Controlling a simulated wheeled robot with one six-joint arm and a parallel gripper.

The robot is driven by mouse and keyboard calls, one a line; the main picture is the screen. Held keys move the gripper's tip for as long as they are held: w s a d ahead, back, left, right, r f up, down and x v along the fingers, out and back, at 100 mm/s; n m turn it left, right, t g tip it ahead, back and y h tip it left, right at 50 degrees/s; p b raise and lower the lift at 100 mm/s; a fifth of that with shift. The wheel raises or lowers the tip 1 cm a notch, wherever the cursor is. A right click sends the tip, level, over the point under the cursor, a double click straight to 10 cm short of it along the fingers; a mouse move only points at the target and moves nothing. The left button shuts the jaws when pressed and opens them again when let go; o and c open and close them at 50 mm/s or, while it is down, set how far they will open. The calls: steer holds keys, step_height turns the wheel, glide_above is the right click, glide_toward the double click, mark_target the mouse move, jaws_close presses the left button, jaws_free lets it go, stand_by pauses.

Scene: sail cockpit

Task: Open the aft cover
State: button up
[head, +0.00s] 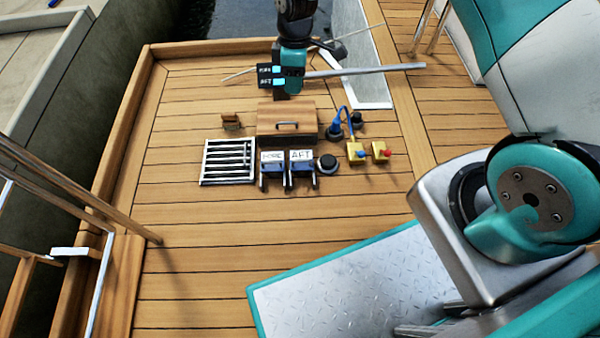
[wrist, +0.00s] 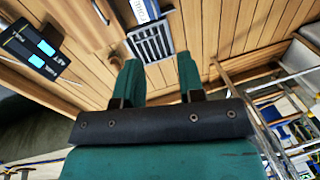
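The aft cover (head: 301,167) is a blue piece with a white AFT label, on a dark mount on the deck in the head view. A similar fore cover (head: 272,168) stands just left of it. From this angle I cannot tell whether the aft cover is raised. My gripper (head: 292,84) hangs beyond the wooden box, apart from the covers. In the wrist view its two green fingers (wrist: 158,70) are spread with nothing between them. A blue piece with a white label (wrist: 145,10) shows at that view's top edge; its lettering is unclear.
A wooden box with a handle (head: 287,120) lies behind the covers, a slatted grating (head: 228,162) left, a black round knob (head: 327,163) right. Two yellow button boxes (head: 356,152) stand farther right. A black FORE/AFT panel (head: 266,77) with cyan lights is beside my gripper. Front deck is clear.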

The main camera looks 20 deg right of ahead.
steer(key=n+b, duration=0.1)
steer(key=b, duration=0.4)
glide_above(300, 156)
step_height(300, 156, down, 14)
steer(key=shift+h, duration=0.3)
steer(key=s+f+b, duration=0.1)
steer(key=f+b, duration=0.2)
steer(key=f, duration=0.2)
steer(key=s+f+b, duration=0.1)
steer(key=f+b, duration=0.1)
steer(key=f, duration=0.4)
steer(key=s+a+f+b, duration=0.1)
steer(key=f+b, duration=0.2)
steer(key=f, duration=0.3)
steer(key=shift+a+f+b, duration=0.1)
steer(key=shift+b, duration=0.2)
jaws_close()
